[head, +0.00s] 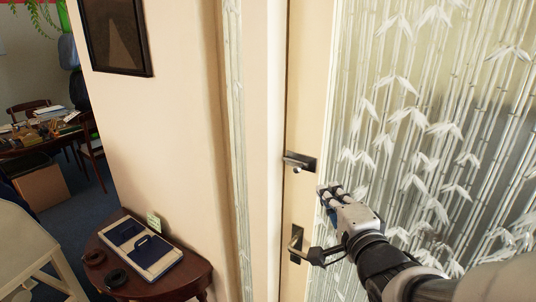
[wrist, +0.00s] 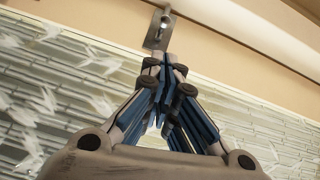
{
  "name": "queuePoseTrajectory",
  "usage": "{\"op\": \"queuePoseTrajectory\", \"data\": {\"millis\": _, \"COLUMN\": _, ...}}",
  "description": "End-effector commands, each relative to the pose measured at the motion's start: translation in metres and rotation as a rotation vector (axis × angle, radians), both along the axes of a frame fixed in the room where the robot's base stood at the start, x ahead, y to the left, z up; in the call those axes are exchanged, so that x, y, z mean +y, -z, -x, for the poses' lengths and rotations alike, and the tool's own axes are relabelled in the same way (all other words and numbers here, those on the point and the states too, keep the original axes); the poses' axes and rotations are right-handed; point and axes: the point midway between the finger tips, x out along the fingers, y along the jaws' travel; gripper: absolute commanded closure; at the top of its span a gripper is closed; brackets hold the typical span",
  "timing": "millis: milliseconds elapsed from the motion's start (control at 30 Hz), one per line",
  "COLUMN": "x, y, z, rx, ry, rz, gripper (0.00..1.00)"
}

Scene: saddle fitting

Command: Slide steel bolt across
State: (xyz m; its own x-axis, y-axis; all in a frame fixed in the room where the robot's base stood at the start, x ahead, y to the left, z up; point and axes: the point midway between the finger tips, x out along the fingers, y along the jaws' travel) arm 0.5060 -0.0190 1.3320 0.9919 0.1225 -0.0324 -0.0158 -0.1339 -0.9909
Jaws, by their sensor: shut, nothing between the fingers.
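The steel bolt (head: 300,160) is a small dark metal plate with a rounded knob, fixed on the cream door frame strip beside the bamboo-patterned glass. In the wrist view, the bolt (wrist: 158,28) shows as a grey plate just beyond my fingertips. My gripper (head: 322,192) is shut and empty, a little below and right of the bolt in the head view. The gripper's fingers also show in the wrist view (wrist: 167,66), overlapping the plate's near end. I cannot tell whether they touch it.
A lever handle (head: 297,242) sits below the bolt, close to my gripper. The frosted bamboo glass (head: 430,110) fills the right side. A small brown table (head: 180,281) with a blue-and-white tray (head: 140,248) stands at the lower left by the wall.

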Motion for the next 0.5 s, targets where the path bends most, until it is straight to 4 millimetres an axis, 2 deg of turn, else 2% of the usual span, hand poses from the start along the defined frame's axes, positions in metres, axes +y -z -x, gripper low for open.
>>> {"op": "queuePoseTrajectory", "data": {"millis": 267, "x": 0.001, "y": -0.001, "z": -0.006, "rx": 0.001, "ry": 0.0, "rz": 0.0, "gripper": 1.0}}
{"op": "queuePoseTrajectory", "data": {"millis": 433, "x": 0.004, "y": 0.0, "z": -0.027, "rx": 0.004, "ry": -0.001, "rz": 0.0, "gripper": 1.0}}
{"op": "queuePoseTrajectory", "data": {"millis": 500, "x": 0.006, "y": 0.002, "z": -0.041, "rx": 0.0, "ry": -0.001, "rz": 0.002, "gripper": 1.0}}
